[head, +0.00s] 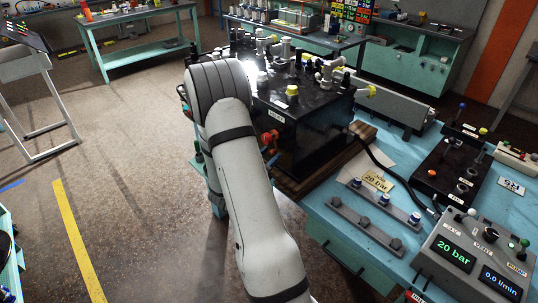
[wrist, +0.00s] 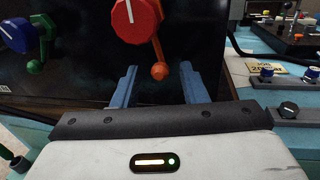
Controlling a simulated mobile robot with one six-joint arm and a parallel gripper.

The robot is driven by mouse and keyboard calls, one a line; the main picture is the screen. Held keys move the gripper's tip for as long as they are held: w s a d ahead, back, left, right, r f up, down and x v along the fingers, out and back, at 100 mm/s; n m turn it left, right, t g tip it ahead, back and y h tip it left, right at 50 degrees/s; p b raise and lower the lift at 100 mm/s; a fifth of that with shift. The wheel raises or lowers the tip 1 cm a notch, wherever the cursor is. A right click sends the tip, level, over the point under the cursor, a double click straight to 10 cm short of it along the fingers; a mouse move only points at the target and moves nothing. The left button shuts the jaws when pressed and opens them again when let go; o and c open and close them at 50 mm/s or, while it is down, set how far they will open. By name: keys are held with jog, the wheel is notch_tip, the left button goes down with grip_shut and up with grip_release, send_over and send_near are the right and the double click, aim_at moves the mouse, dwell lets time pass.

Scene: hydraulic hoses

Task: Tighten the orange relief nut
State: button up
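In the wrist view a red knob (wrist: 135,18) with a white mark sits on the front of a black block (wrist: 85,70). An orange lever with a ball end (wrist: 160,71) hangs down at its right; I cannot tell whether this is the relief nut. My gripper (wrist: 158,68) is open, with one finger on each side of the ball in the picture. Contact cannot be told. In the head view the red-orange part (head: 269,137) shows on the block's left side, beside my arm; my arm hides my gripper there.
A blue knob (wrist: 17,33) with a green lever (wrist: 38,66) is left of the red knob. The black block (head: 310,125) stands on a blue bench (head: 335,222). A display box (head: 470,262) reads 20 bar and 0.0 l/min. A yellow card (head: 378,181) reads 20 bar.

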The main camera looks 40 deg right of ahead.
grip_shut()
jog(key=m+b, duration=0.1)
jog(key=b, duration=0.2)
jog(key=w+m+b, duration=0.1)
jog(key=m+b, duration=0.1)
jog(key=b, duration=0.2)
jog(key=w+f+m+b, duration=0.1)
jog(key=b, duration=0.2)
jog(key=shift+a+f+h, duration=0.1)
jog(key=shift+h, duration=0.3)
jog(key=shift+w+a+r+m+g+h+b, duration=0.15)
jog(key=shift+w+r+m+b, duration=0.15)
jog(key=shift+m+b, duration=0.9)
jog(key=shift+w+d+r+m+g+h+b, duration=0.15)
jog(key=shift+w+m+b, duration=0.3)
jog(key=shift+b, duration=1.4)
jog(key=shift+w+a+r+m+h+b, duration=0.1)
jog(key=shift+w+r+m+b, duration=0.25)
jog(key=shift+m+b, duration=0.85)
jog(key=shift+n+b, duration=0.25)
jog(key=shift+b, duration=0.1)
